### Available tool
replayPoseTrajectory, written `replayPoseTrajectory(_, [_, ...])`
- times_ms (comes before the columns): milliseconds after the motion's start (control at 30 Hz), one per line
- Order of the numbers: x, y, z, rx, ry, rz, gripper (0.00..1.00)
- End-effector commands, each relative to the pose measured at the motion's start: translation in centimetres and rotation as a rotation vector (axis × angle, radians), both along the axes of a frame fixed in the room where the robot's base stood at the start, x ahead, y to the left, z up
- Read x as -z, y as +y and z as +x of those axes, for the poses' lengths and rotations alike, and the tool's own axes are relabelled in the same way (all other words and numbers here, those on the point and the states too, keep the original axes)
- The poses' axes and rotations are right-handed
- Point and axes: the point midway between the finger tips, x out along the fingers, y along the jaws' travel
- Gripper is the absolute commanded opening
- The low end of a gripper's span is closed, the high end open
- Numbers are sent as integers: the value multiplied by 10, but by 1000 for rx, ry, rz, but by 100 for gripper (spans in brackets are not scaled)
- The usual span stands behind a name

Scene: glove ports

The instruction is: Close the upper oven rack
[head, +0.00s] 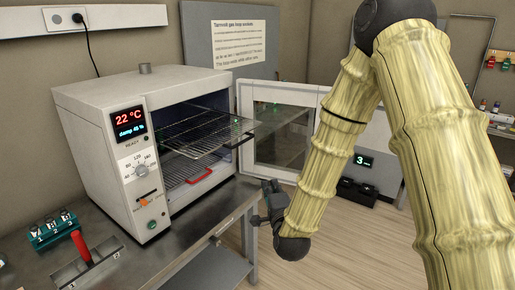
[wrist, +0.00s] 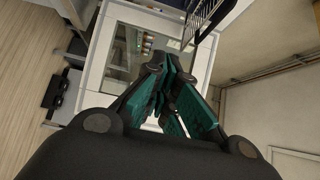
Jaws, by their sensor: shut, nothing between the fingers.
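The white oven (head: 100,125) stands on a metal bench with its door (head: 243,110) swung wide open to the right. The upper rack (head: 205,132) is a wire shelf pulled well out through the oven's front opening. In the wrist view part of a wire rack (wrist: 203,20) shows at the top, right of the door (wrist: 97,60). A lower rack (head: 185,168) sits below inside the oven, near a red handle. My gripper (head: 270,198) is right of and below the upper rack, in front of the door, apart from the rack. Its teal fingers (wrist: 168,70) are shut and empty.
A metal bench (head: 165,250) carries a teal holder (head: 52,228) and a red-handled tool (head: 82,250) at the left front. A panel with a printed notice (head: 238,42) stands behind the oven. Wooden floor (head: 330,265) is clear right of the bench.

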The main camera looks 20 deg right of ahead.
Motion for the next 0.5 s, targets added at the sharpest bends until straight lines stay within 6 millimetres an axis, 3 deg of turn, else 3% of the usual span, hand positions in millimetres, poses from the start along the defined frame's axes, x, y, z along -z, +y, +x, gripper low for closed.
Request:
replayPoseTrajectory(33, [-20,-3,4,9,-48,39,0])
replayPoseTrajectory(100, [-38,-5,7,15,-98,83,0])
replayPoseTrajectory(200, [-53,-7,9,19,-139,117,0])
replayPoseTrajectory(367, [-59,-9,19,21,-151,126,0])
replayPoseTrajectory(500, [-63,-12,38,21,-149,125,0])
